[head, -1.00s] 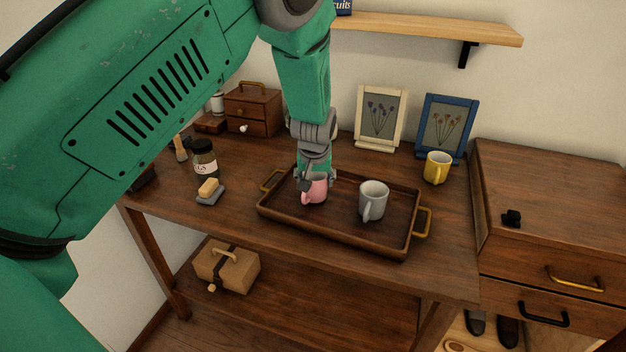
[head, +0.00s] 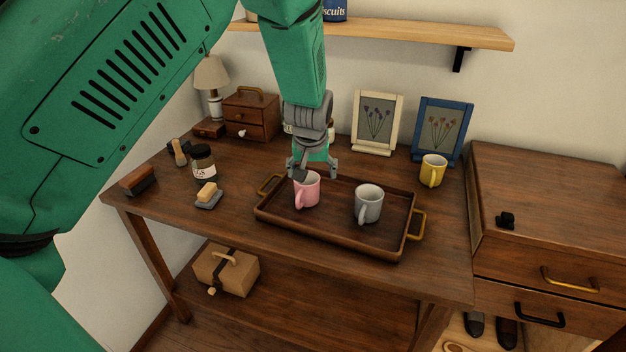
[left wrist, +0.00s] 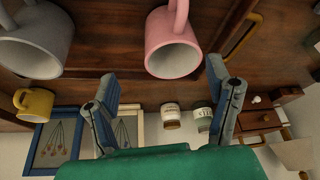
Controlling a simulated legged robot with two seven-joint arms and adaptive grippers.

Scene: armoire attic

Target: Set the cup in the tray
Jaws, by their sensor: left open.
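The wooden tray (head: 335,238) with brass handles lies on the table. A pink cup (head: 308,190) stands upright in its left part, and it also shows in the left wrist view (left wrist: 172,50). A grey cup (head: 368,203) stands in the tray to its right, and it shows at the left of the left wrist view (left wrist: 40,45). A yellow cup (head: 433,171) stands on the table at the back right, outside the tray. My left gripper (head: 313,172) is open and empty, just above and behind the pink cup, apart from it. My right gripper is not in view.
Two picture frames (head: 376,122) stand behind the tray. A jar (head: 203,163), a soap dish (head: 208,198) and a brush (head: 138,180) are on the left of the table. A shelf (head: 420,30) hangs above. The table's front strip is clear.

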